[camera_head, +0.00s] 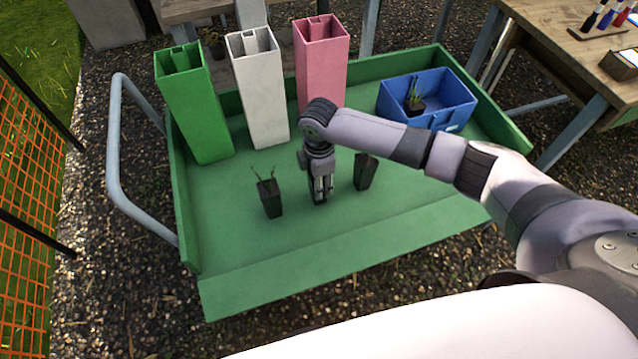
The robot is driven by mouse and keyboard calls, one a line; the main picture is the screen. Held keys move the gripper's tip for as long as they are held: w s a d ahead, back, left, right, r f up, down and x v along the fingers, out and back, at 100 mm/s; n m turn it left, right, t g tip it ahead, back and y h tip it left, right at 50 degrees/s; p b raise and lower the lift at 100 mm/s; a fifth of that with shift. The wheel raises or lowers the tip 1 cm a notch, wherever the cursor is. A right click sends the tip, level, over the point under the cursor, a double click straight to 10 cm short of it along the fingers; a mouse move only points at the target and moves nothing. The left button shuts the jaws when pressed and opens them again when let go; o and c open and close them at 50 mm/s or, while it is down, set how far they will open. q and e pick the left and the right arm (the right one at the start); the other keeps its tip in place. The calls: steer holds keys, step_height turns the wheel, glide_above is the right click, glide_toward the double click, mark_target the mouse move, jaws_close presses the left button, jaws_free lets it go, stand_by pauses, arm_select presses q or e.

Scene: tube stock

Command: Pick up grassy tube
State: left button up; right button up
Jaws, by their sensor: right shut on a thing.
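My right gripper (321,198) points straight down over the green cart bed, its fingers closed around a dark tube that they mostly hide. What grows in that tube cannot be made out. A black tube with a thin sprig (271,198) stands upright to the left of the gripper, apart from it. Another black tube (365,172) stands to the right, its top hidden by my right arm. A black tube with grassy leaves (414,106) stands in the blue crate (452,88). My left gripper is not in view.
Tall square green (196,110), white (259,90) and pink (320,65) containers stand along the back of the green cart (235,285). The cart has raised side walls. Its front bed is clear. A wooden table (560,45) stands at the right.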

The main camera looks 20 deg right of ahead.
steer(key=c, duration=0.5)
steer(key=shift+c, duration=0.4)
steer(key=shift+r, duration=0.15)
